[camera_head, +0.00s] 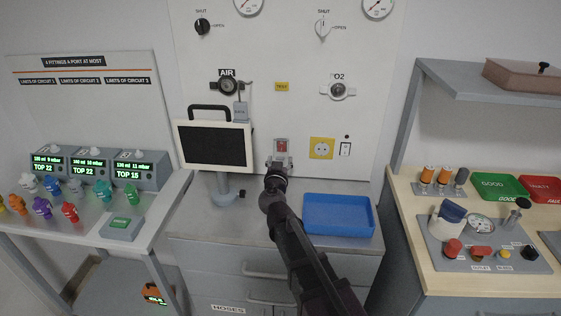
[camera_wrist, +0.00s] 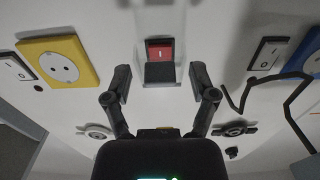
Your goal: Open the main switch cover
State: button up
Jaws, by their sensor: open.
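The main switch (camera_head: 281,146) is a red rocker in a pale frame on the wall panel, left of the yellow socket. In the wrist view the red rocker (camera_wrist: 160,52) shows between and beyond my fingertips. My gripper (camera_wrist: 161,80) is open and empty, one finger on each side of the dark piece, with visible gaps. In the head view my gripper (camera_head: 279,163) is just below the switch.
A yellow socket (camera_head: 322,148) and a rocker switch (camera_head: 345,149) are right of the main switch. A monitor (camera_head: 212,146) stands close on the left. A blue tray (camera_head: 338,214) lies on the counter to the right.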

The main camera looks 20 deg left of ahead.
grip_shut()
